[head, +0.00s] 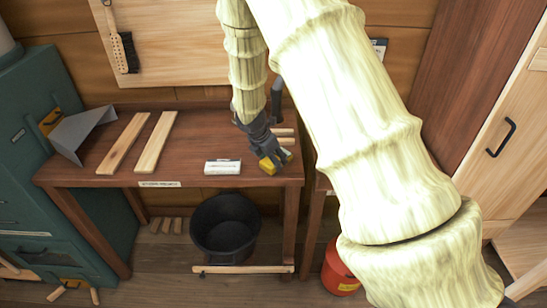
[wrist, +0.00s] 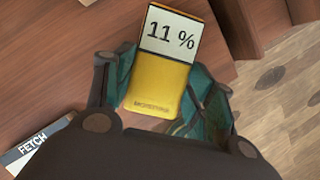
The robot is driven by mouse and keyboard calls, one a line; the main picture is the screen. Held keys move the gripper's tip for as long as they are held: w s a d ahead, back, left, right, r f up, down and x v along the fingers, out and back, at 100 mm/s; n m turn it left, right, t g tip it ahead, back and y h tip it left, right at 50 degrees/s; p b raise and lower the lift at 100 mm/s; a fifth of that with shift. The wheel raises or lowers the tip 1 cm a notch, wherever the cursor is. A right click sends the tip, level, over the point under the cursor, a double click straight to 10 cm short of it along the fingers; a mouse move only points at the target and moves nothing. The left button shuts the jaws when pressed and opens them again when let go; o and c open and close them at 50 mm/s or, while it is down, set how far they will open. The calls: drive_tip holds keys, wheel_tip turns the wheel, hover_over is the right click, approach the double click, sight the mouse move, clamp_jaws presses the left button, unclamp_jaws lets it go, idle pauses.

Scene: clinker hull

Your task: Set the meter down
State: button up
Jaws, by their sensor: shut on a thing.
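The meter (wrist: 157,88) is a yellow handheld block with a white display reading "11 %" in the wrist view. My gripper (wrist: 160,98) is shut on it, with a finger on each side. In the head view the yellow meter (head: 268,167) shows at the tips of my dark gripper (head: 272,161), over the right front part of the brown wooden bench (head: 190,158). The fingers partly cover it there. I cannot tell whether its underside touches the bench top.
A white labelled card or box (head: 222,167) lies left of the meter. Wood strips (head: 283,133) lie just behind it. Two boards (head: 139,142) and a grey angled metal piece (head: 80,130) lie at the left. A black bucket (head: 225,230) stands below. Bare bench top lies between boards and card.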

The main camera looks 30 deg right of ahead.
drive_tip(key=o, duration=1.1)
drive_tip(key=shift+r, duration=0.1)
drive_tip(key=b+v, duration=0.1)
drive_tip(key=v, duration=1.1)
